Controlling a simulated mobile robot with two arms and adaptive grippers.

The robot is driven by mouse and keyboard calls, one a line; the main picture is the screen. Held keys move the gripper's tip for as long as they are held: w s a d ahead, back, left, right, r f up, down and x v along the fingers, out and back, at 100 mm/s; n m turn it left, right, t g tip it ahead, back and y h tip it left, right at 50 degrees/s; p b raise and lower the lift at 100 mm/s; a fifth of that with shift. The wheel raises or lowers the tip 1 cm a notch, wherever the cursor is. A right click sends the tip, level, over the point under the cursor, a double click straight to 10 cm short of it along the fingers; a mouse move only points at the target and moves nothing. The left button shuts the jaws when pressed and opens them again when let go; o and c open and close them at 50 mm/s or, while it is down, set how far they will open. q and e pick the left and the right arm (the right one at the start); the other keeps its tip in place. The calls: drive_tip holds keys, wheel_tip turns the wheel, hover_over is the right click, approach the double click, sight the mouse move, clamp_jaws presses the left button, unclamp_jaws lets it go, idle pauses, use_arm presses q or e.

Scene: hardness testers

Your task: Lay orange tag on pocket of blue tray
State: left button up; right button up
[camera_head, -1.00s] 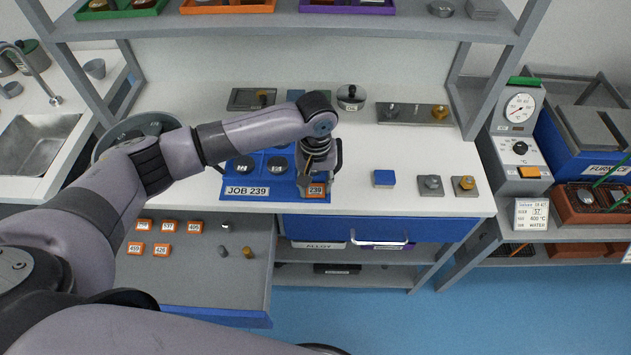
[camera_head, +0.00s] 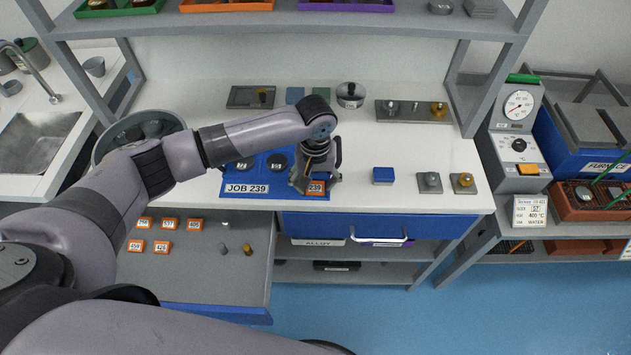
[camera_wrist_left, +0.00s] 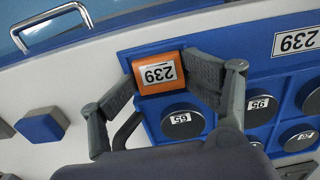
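The orange tag (camera_head: 316,188), marked 239, lies on the front right corner of the blue tray (camera_head: 208,189), beside its JOB 239 label. Whether it sits fully within the pocket's edges cannot be told. The tag also shows in the left wrist view (camera_wrist_left: 158,74), flat on the tray (camera_wrist_left: 232,58). My left gripper (camera_head: 314,181) is low over that corner. My right gripper is not in view.
Round dark discs (camera_head: 277,162) sit in the tray left of the gripper. A blue block (camera_head: 383,176) and two small plates with knobs (camera_head: 430,182) stand to the right. Below, an open drawer (camera_head: 205,275) holds several orange tags (camera_head: 162,247).

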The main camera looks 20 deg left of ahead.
sight(315, 185)
use_arm(q)
drive_tip(key=shift+s, duration=0.1)
wheel_tip(315, 185, up, 13)
drive_tip(key=b, duration=0.1)
drive_tip(key=shift+r, duration=0.2)
idle(0.4)
